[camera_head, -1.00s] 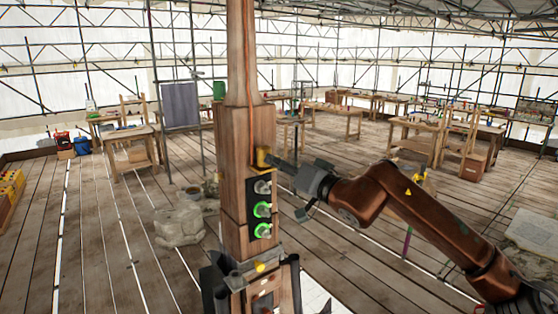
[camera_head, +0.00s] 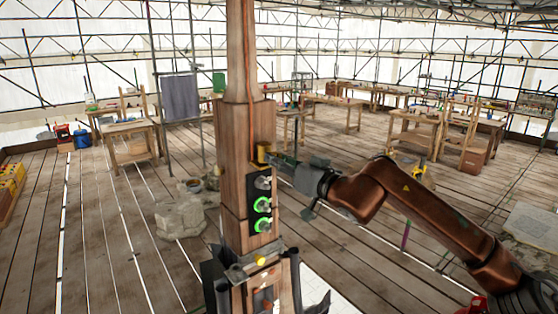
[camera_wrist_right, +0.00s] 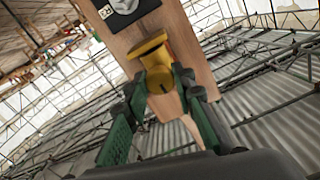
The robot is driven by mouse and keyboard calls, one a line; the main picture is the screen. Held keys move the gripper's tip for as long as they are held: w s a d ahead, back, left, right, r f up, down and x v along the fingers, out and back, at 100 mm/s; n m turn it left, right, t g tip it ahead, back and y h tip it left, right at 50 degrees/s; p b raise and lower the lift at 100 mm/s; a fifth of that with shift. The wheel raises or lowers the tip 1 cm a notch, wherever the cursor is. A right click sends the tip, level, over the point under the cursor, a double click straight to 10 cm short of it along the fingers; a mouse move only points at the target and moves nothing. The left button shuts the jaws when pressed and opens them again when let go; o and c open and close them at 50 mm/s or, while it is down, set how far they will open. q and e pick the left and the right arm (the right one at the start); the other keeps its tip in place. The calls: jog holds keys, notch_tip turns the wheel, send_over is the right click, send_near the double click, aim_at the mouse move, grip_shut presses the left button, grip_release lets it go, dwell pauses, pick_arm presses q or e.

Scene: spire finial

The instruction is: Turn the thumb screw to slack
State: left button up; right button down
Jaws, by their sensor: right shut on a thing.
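The yellow thumb screw (camera_head: 262,153) sits on the wooden spire (camera_head: 233,150), above a black panel. My right gripper (camera_head: 276,158) reaches it from the right and is shut on it. In the right wrist view, the thumb screw (camera_wrist_right: 152,50) is a yellow knob with a flat head and a dark line on its round body. The green-padded fingers of the right gripper (camera_wrist_right: 162,82) lie on either side of it. The fingers partly hide it in the head view. My left gripper is not in view.
Another yellow knob (camera_head: 261,261) is on the collar near the spire's base. A stone block (camera_head: 180,217) stands left. Workbenches (camera_head: 415,137) are far back.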

jog(key=shift+f, duration=0.15)
jog(key=c, duration=1.6)
grip_release()
jog(key=shift+s+d, duration=0.1)
jog(key=shift+d, duration=0.05)
jog(key=v, duration=1.1)
jog(key=shift+s+d, duration=0.2)
jog(key=shift+s, duration=0.1)
